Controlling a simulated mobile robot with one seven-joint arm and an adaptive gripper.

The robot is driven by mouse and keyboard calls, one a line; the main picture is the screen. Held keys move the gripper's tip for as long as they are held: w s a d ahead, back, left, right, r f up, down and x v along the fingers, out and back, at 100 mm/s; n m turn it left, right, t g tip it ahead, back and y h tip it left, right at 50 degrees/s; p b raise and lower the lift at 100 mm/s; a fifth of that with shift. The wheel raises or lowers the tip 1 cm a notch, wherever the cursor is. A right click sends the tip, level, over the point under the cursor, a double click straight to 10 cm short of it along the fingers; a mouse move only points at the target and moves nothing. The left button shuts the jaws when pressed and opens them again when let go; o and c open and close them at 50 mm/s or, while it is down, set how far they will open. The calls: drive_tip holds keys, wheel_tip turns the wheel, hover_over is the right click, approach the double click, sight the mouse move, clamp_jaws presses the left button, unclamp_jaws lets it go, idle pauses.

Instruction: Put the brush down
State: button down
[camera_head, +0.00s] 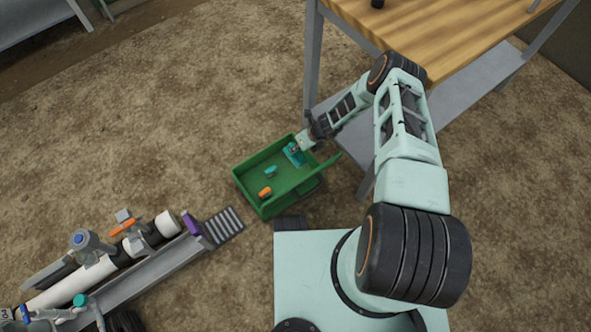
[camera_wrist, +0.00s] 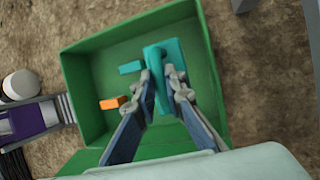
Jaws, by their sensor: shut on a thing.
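My gripper (camera_wrist: 164,92) is shut on the brush (camera_wrist: 157,60), a teal piece held between the fingertips. In the head view the teal brush (camera_head: 294,154) shows at the end of my arm, over the far right part of a green tray (camera_head: 250,197). The tray also shows in the wrist view (camera_wrist: 76,100), with its walls around the held brush. I cannot tell whether the brush touches the tray's floor. Part of the brush is hidden by the fingers.
In the tray lie a small teal piece (camera_head: 271,171) and an orange piece (camera_head: 265,192), left of the gripper. A wooden-topped table (camera_head: 450,35) stands behind my arm. A pipe skid (camera_head: 110,262) with a grey grate lies at the lower left.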

sight(296, 160)
wheel_tip(296, 160, down, 10)
drive_tip(key=b, duration=0.6)
drive_tip(key=shift+b, duration=0.35)
drive_tip(key=shift+f, duration=0.2)
drive_tip(key=c, duration=2)
unclamp_jaws()
drive_tip(key=shift+r, duration=0.1)
